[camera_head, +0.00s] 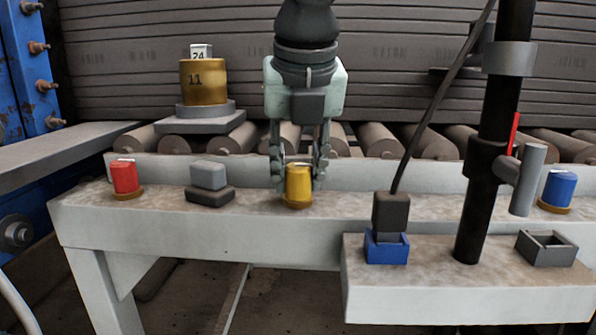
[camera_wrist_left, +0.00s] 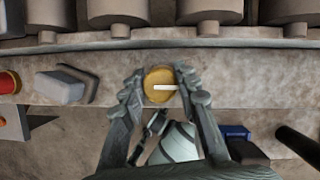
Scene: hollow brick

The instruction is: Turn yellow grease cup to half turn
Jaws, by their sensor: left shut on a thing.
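The yellow grease cup (camera_head: 298,186) stands upright on the concrete-topped ledge in the middle of the head view. In the left wrist view the cup (camera_wrist_left: 153,78) shows from above, with a white pointer line running from its middle toward the right. My left gripper (camera_head: 299,172) reaches down over the cup and is shut on it, one finger on each side. In the left wrist view the fingers of my left gripper (camera_wrist_left: 160,86) flank the cup. My right gripper is not seen.
A red cup (camera_head: 124,177) and a grey block (camera_head: 208,176) stand left of the yellow cup. A blue cup (camera_head: 559,189) is far right. A black post (camera_head: 490,150), a blue socket (camera_head: 386,248) and an open grey box (camera_head: 546,248) occupy the lower right shelf. Rollers lie behind.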

